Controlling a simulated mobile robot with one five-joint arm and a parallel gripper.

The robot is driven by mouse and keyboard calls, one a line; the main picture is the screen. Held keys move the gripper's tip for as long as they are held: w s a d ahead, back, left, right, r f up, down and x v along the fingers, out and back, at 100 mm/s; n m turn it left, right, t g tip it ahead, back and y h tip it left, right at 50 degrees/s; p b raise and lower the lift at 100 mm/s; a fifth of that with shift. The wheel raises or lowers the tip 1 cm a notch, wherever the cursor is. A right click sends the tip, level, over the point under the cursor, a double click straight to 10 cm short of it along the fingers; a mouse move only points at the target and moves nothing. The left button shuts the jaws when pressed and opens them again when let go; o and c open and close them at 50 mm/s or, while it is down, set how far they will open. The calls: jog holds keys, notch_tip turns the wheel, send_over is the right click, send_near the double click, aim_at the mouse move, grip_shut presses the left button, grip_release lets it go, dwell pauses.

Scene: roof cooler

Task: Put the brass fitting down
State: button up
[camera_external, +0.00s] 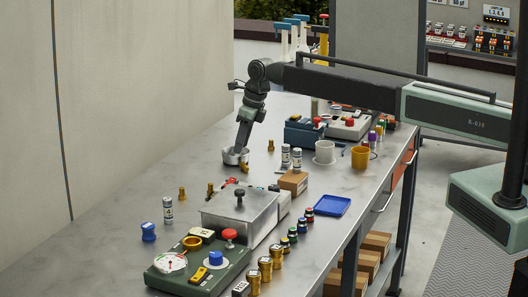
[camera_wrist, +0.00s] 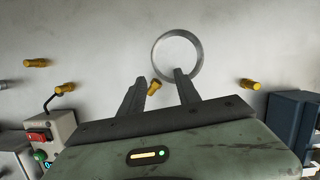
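A small brass fitting (camera_wrist: 154,87) shows between my fingers in the wrist view, closer to the left finger and apart from the right one. It lies at the near edge of a round metal ring or dish (camera_wrist: 153,58). In the external view, a brass fitting (camera_external: 245,167) is beside the dish (camera_external: 231,159), just below my gripper (camera_external: 240,147). My gripper points down at the bench, and its fingers (camera_wrist: 158,76) are spread with a clear gap. I cannot tell whether the fitting touches the dish.
Other brass fittings stand nearby, one to the right (camera_external: 271,145) and one to the left (camera_external: 182,193). A grey metal box with a knob (camera_external: 240,212) and a green control panel (camera_external: 197,270) are toward the front. White and yellow cups (camera_external: 325,152) stand right. The bench's left side is mostly clear.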

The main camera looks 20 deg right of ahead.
jog(key=p+v, duration=0.9)
jog(key=v, duration=0.1)
jog(key=shift+r, duration=0.4)
jog(key=s+d+n+h, duration=0.1)
jog(key=s+d+n, duration=0.25)
jog(key=d, duration=0.65)
jog(key=s+d+n, duration=0.2)
jog(key=d+n, duration=0.3)
jog(key=d, duration=0.4)
jog(key=s+d+n+h, duration=0.15)
jog(key=d+n, duration=0.25)
jog(key=d, duration=0.6)
jog(key=s+d+n+g, duration=0.2)
jog(key=s+d+n, duration=1.1)
jog(key=d, duration=0.6)
jog(key=shift+s+d+f, duration=0.25)
jog(key=shift+s+f, duration=0.15)
jog(key=shift+s, duration=0.75)
